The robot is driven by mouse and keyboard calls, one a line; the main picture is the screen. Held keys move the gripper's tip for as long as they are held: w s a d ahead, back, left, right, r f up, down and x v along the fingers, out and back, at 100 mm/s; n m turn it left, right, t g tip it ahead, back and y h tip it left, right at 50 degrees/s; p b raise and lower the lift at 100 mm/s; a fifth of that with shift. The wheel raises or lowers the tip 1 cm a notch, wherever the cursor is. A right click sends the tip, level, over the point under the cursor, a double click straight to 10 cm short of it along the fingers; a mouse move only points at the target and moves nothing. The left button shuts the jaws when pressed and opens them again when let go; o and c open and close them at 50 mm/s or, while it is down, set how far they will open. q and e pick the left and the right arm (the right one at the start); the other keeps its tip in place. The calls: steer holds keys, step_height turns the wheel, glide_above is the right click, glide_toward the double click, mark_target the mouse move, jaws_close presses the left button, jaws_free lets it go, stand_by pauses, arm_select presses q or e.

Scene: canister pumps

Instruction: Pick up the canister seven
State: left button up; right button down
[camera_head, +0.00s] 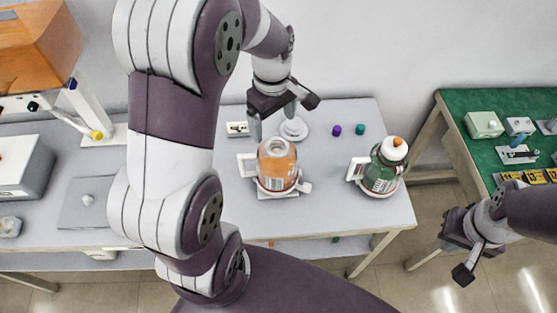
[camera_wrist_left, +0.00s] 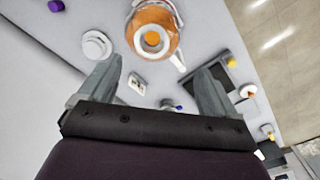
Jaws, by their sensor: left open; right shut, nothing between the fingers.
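An orange canister (camera_head: 277,165) with a pale ring-shaped top stands on the table, on a white base. A green canister (camera_head: 381,172) with a white cap and orange knob stands to its right on a round white base. No number is readable on either canister. My left gripper (camera_head: 284,120) is open and empty, above the table near the back of the orange canister. In the left wrist view, the orange canister (camera_wrist_left: 155,32) lies ahead of the open fingers (camera_wrist_left: 160,76), not between them. My right gripper (camera_head: 464,272) is shut and empty, off the table's right side.
A white disc (camera_head: 294,129) and a small socket plate (camera_head: 237,128) lie behind the orange canister. Purple (camera_head: 337,130) and teal (camera_head: 361,129) knobs are at the back. A green-topped bench (camera_head: 470,103) with devices is at right. A grey box (camera_head: 22,168) is at left.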

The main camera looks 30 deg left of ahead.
mark_target(277, 151)
arm_select(q)
steer(key=f, duration=0.6)
steer(key=w+f+p, duration=0.1)
steer(key=f, duration=0.3)
steer(key=shift+w+d+f, duration=0.1)
steer(key=shift+d, duration=0.1)
steer(key=shift+w+f, duration=0.2)
steer(key=shift+f, duration=0.1)
steer(key=shift+s+r, duration=0.1)
steer(key=shift+s, duration=0.05)
steer(key=c, duration=1.1)
jaws_close()
